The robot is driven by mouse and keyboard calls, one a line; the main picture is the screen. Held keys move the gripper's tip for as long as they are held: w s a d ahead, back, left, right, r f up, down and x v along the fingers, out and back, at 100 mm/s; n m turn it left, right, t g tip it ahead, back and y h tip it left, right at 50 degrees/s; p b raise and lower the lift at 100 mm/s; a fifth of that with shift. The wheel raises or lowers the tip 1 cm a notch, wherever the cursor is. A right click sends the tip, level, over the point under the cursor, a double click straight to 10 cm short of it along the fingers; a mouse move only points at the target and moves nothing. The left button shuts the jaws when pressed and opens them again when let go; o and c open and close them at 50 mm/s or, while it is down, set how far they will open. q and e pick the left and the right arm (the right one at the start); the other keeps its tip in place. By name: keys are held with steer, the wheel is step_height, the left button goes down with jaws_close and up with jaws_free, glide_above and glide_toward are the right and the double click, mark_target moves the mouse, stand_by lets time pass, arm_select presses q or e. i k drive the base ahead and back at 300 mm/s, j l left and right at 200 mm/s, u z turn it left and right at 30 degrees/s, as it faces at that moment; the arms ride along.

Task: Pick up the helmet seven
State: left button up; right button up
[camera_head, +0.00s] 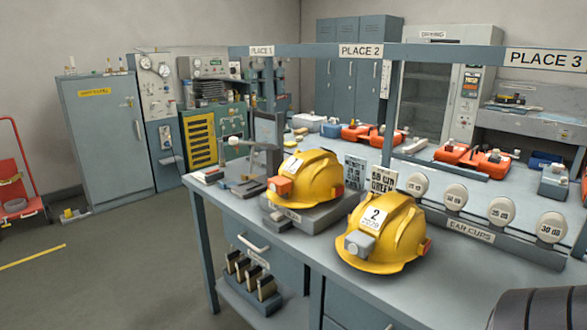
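Two yellow helmets are on the grey workbench (325,243). The left helmet (318,176) sits on a low grey stand (312,217), with an orange lamp block at its front. Its white label is turned and too small for me to read. The right helmet (399,238) rests on the bench top nearer to me, with a grey block at its front and a white label showing a 2. I cannot make out a seven on either helmet.
A row of round ear cups (502,211) stands right of the helmets. Small signs (383,178) stand behind them. A post (392,112) carries the PLACE 2 sign (361,51). Orange units (487,162) lie farther back. Floor is open at the left.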

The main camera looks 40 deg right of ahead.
mark_target(317, 176)
steer(key=i+j+z, duration=0.1)
steer(key=i+z, duration=0.3)
steer(key=i, duration=0.15)
steer(key=i+j+z, duration=0.35)
steer(key=i, duration=0.15)
steer(key=i+j+z, duration=0.3)
steer(key=z, duration=0.2)
steer(key=i+j+z, duration=0.6)
steer(key=j+z, duration=0.35)
steer(key=j, duration=0.1)
